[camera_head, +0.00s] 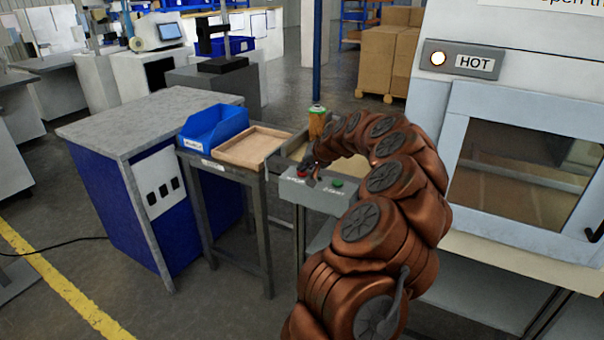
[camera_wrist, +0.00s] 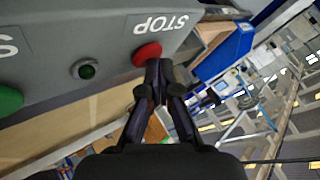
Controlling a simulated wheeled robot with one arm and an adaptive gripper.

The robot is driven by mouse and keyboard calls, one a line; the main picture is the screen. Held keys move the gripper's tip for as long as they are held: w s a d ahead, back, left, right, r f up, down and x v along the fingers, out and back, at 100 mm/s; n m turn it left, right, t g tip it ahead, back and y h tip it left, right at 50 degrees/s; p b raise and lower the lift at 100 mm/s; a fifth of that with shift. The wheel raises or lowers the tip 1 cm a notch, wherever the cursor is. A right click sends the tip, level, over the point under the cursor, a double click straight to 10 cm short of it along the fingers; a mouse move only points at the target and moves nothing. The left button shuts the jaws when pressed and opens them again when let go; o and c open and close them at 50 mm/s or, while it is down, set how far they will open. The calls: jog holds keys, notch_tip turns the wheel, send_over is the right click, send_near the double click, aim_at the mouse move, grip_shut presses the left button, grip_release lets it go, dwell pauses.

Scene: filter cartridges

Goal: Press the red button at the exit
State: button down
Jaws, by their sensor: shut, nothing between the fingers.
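A grey control box (camera_head: 315,195) stands at the exit side of the machine, with a red button (camera_head: 302,171) at its left and a green button (camera_head: 338,183) at its right. In the wrist view the red button (camera_wrist: 146,53) sits beside the upside-down word STOP. My gripper (camera_head: 311,168) is at the red button, its fingers closed together and empty. In the wrist view the fingertips (camera_wrist: 158,68) overlap the button's lower right edge. I cannot tell whether they touch it or how far it is pressed.
A blue bin (camera_head: 212,128) and a wooden tray (camera_head: 252,147) stand left of the box. The HOT-labelled cabinet (camera_head: 450,95) is at right.

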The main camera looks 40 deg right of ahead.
aim_at(304, 173)
jog(key=shift+f, duration=0.2)
jog(key=shift+r, duration=0.15)
dwell(0.3)
jog(key=shift+r, duration=0.75)
jog(key=shift+r, duration=0.15)
jog(key=shift+r+p, duration=0.35)
jog(key=shift+r, duration=2)
